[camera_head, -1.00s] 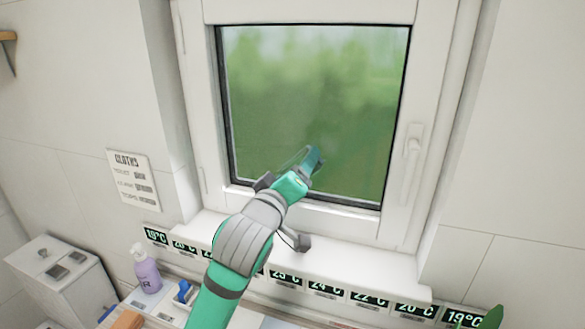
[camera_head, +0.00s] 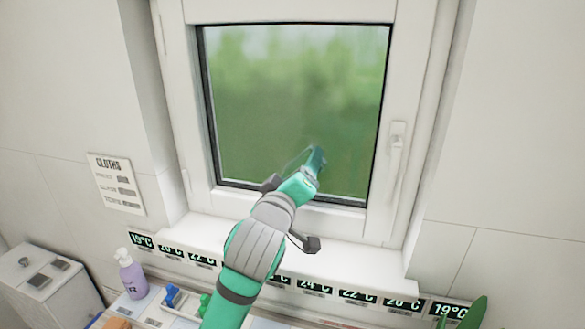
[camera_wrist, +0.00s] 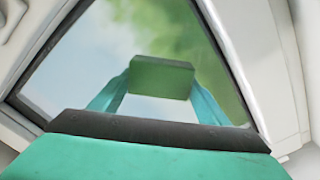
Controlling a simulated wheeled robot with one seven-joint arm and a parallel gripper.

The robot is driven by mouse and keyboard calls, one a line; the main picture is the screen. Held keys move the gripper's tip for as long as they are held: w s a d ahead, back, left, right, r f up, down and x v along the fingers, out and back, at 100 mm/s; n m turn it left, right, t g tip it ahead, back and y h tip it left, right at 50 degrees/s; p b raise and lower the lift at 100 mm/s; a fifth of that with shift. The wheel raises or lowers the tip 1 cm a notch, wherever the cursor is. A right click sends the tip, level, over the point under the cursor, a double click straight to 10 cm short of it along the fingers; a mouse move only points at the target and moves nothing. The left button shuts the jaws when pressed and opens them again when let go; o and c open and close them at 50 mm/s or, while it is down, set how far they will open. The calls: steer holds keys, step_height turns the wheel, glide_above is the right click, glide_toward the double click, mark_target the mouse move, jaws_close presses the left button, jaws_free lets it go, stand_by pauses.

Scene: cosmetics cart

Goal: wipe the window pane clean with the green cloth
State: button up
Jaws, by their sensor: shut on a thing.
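The window pane (camera_head: 290,85) is framed in white and shows blurred greenery with a pale, hazy look. It also fills much of the wrist view (camera_wrist: 95,55). My gripper (camera_head: 316,160) is at the lower right part of the pane, its tip over the glass. In the wrist view, its two teal fingers (camera_wrist: 162,92) are shut on the green cloth (camera_wrist: 162,78), which looks like a folded block. The cloth is in front of the glass; I cannot tell whether it touches. In the head view my gripper mostly hides the cloth.
A window handle (camera_head: 397,148) stands out on the right of the frame. The white sill (camera_head: 370,262) lies below, with temperature labels (camera_head: 357,295) along its front. A purple pump bottle (camera_head: 131,275) stands at lower left. A green object (camera_head: 466,318) rises at lower right.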

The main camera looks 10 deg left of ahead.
steer(key=shift+d, duration=0.4)
steer(key=shift+d, duration=0.1)
steer(key=shift+d, duration=1.8)
steer(key=shift+s+a+r, duration=0.1)
steer(key=shift+a+r, duration=0.05)
steer(key=shift+r, duration=0.8)
steer(key=shift+w+a, duration=0.2)
steer(key=shift+a, duration=1.8)
steer(key=shift+a, duration=0.15)
steer(key=shift+s+a, duration=0.1)
steer(key=shift+a, duration=0.6)
